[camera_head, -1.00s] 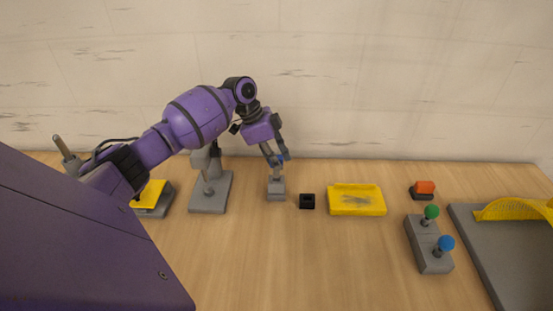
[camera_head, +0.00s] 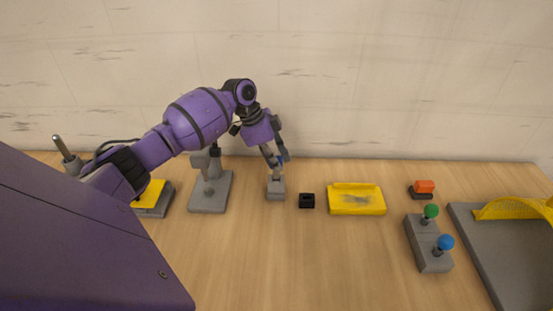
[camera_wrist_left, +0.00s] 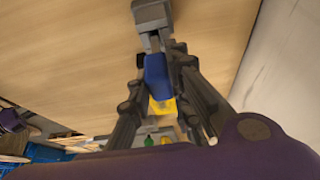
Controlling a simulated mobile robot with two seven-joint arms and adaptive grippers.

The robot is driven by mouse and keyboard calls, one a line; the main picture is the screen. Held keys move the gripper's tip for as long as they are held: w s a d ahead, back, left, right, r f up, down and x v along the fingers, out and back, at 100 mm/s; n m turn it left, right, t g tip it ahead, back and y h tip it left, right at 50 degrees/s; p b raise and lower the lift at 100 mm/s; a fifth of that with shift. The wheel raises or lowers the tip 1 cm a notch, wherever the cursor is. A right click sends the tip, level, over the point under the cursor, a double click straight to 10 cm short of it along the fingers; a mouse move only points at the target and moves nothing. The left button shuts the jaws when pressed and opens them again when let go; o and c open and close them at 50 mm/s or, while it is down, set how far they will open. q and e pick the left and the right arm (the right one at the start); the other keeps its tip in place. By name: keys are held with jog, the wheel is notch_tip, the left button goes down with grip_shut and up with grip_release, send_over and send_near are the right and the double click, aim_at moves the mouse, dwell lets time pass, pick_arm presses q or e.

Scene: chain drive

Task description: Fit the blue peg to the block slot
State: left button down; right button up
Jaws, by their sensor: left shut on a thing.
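My left gripper (camera_head: 277,157) is shut on the blue peg (camera_wrist_left: 157,76), which shows between the two fingers in the left wrist view. The gripper is right above a small grey block (camera_head: 276,190) with a raised middle part. The same grey block shows beyond the fingertips (camera_wrist_left: 160,55) in the left wrist view (camera_wrist_left: 152,14). The peg's far end is close to the block; whether it touches or sits in a slot I cannot tell. My right gripper is not in view.
A small black block with a square opening (camera_head: 307,201) stands just right of the grey block, then a yellow tray (camera_head: 357,208). A grey stand (camera_head: 209,200) is close on the left. Joysticks (camera_head: 429,250) and an orange button (camera_head: 424,187) are further right. The front table is clear.

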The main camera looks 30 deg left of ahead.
aim_at(276, 177)
pick_arm(q)
jog(key=shift+f, duration=0.75)
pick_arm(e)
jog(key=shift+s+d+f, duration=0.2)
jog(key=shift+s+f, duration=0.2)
pick_arm(q)
jog(key=shift+f+b, duration=0.4)
jog(key=shift+f, duration=0.45)
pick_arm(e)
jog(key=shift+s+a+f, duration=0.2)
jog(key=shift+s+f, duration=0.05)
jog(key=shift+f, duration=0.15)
pick_arm(q)
jog(key=shift+f, duration=0.4)
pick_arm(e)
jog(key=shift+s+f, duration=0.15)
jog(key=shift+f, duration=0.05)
pick_arm(q)
jog(key=c, duration=1.7)
grip_release()
jog(key=shift+o, duration=0.8)
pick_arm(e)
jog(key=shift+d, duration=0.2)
pick_arm(q)
jog(key=shift+r, duration=0.1)
jog(key=v, duration=1.1)
jog(key=shift+a+r, duration=0.2)
jog(key=shift+r, duration=0.15)
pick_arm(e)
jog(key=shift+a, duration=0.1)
